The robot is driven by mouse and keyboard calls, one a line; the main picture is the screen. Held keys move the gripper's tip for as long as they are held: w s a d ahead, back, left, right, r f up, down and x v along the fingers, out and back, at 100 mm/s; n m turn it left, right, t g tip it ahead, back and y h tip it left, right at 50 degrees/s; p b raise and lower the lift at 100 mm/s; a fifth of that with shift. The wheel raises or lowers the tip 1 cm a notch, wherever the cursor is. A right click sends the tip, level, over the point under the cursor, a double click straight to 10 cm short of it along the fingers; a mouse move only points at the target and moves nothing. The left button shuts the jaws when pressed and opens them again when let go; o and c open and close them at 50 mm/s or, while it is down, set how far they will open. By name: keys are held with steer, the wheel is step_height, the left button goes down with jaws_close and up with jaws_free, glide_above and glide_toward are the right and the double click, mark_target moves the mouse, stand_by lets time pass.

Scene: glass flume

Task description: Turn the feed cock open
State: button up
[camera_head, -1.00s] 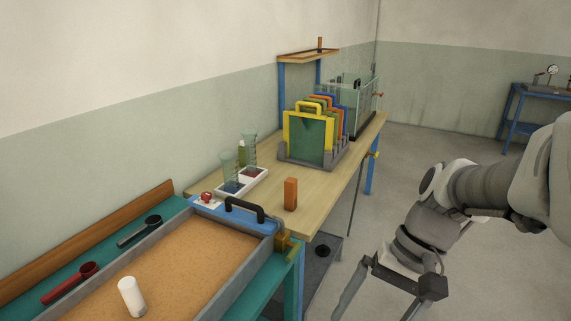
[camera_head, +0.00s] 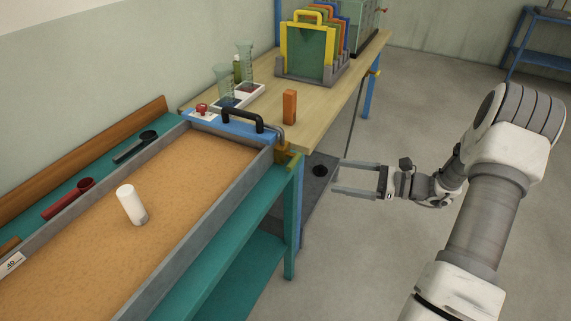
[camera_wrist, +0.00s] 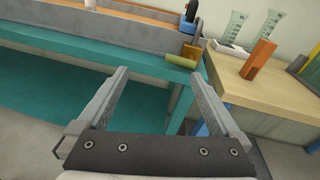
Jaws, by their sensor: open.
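A brass fitting (camera_head: 284,154) with a grey bent pipe sits at the near-right corner of the sand tray's blue end. In the wrist view the brass fitting (camera_wrist: 191,50) shows with a yellow-green bar (camera_wrist: 180,61) across its front. It looks like the feed cock, but I cannot tell its setting for sure. My gripper (camera_head: 334,177) is open and empty, reaching left, to the right of the fitting and apart from it. In the wrist view the fitting lies beyond my gripper (camera_wrist: 160,73), near the right fingertip.
The sand tray (camera_head: 205,226) stands on a teal bench (camera_head: 240,205). A white cylinder (camera_head: 131,204) stands in it. An orange block (camera_head: 289,107) is on the wooden table (camera_head: 262,120) beyond the fitting.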

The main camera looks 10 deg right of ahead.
step_height(320, 180, down, 3)
steer(key=w+d+m+t, duration=0.2)
steer(key=d+m+t, duration=0.1)
steer(key=b, duration=0.2)
glide_toward(294, 159)
steer(key=x, duration=1)
steer(key=shift+f, duration=0.4)
steer(key=shift+c, duration=0.2)
steer(key=c, duration=1)
